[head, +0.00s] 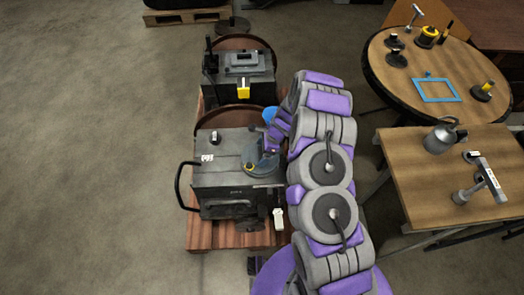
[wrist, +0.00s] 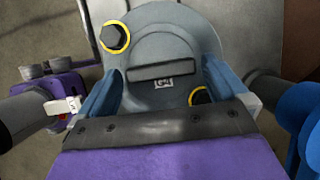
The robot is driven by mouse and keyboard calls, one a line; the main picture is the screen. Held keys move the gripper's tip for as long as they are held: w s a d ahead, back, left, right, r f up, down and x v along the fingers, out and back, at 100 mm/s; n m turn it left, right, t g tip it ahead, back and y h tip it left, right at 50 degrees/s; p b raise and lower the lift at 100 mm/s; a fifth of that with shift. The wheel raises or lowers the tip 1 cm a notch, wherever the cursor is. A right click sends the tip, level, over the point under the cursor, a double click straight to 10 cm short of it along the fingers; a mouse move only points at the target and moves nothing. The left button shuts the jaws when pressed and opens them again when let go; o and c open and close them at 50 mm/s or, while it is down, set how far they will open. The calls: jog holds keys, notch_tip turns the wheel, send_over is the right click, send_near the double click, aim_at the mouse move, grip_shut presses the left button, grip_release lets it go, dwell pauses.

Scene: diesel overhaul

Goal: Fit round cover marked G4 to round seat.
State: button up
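The round grey cover marked G4 (wrist: 164,82) has a dark bar handle (wrist: 160,71) across its middle. In the head view the cover (head: 258,165) is over the top right part of the front engine block (head: 225,180). I cannot tell whether it rests fully flat. My gripper (head: 272,143) is right over it. In the wrist view its blue fingers (wrist: 160,64) stand wide apart, one beyond each end of the handle, with a small gap visible at the left. A round seat is not visible; anything under the cover is hidden.
Dark bolts with yellow rings (wrist: 114,37) sit by the cover's rim. A round table (head: 400,75) and a square table (head: 420,180) with parts stand at the right. The left floor is clear.

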jog(key=p+v, duration=0.4)
jog(key=v, duration=1.3)
jog(key=shift+d+p, duration=0.15)
jog(key=shift+p, duration=0.15)
jog(key=shift+w+r, duration=0.1)
jog(key=s+a+r+n+g+h, duration=0.1)
jog(key=s+a+r+n, duration=0.1)
jog(key=s+r+n, duration=1.35)
jog(key=s+d+r+h, duration=0.1)
jog(key=s+r, duration=0.3)
jog(key=s, duration=0.4)
jog(key=s+d+r+n+h, duration=0.1)
jog(key=s+r, duration=0.3)
jog(key=s, duration=0.4)
jog(key=s+d+r+n+h, duration=0.1)
jog(key=s+d+r, duration=0.2)
jog(key=s, duration=0.5)
jog(key=shift+d+r+g, duration=0.25)
jog(key=shift+r+g, duration=0.15)
jog(key=shift+r, duration=0.2)
